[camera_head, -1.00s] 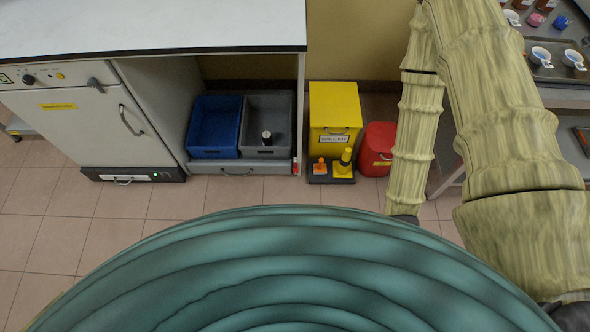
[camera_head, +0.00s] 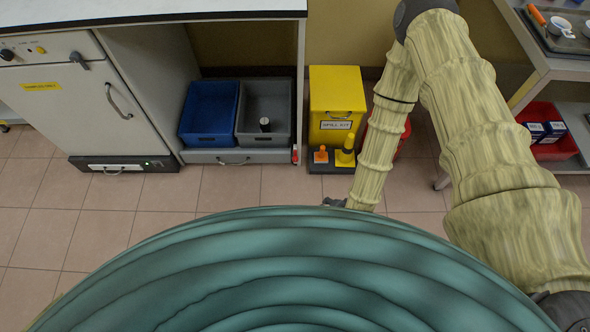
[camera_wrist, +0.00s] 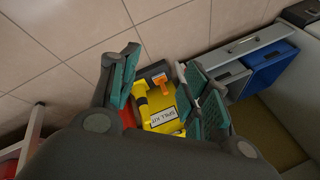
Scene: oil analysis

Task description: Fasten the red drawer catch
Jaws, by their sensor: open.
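The red drawer catch (camera_head: 295,154) is a small red piece at the right end of the wide grey drawer (camera_head: 215,158). That drawer sits low under the bench, below two bins. Its front also shows at the upper right of the wrist view (camera_wrist: 245,42). I cannot make out the catch there; the right finger may hide it. My gripper (camera_wrist: 160,75) is open, with nothing between its teal-padded fingers. It points down over the floor by the yellow spill kit box.
A blue bin (camera_head: 208,112) and a grey bin (camera_head: 264,108) stand above the drawer. The yellow spill kit box (camera_head: 336,104) stands right of the catch, with an orange piece (camera_head: 321,154) and a yellow cone (camera_head: 345,152) before it. The tiled floor in front is clear.

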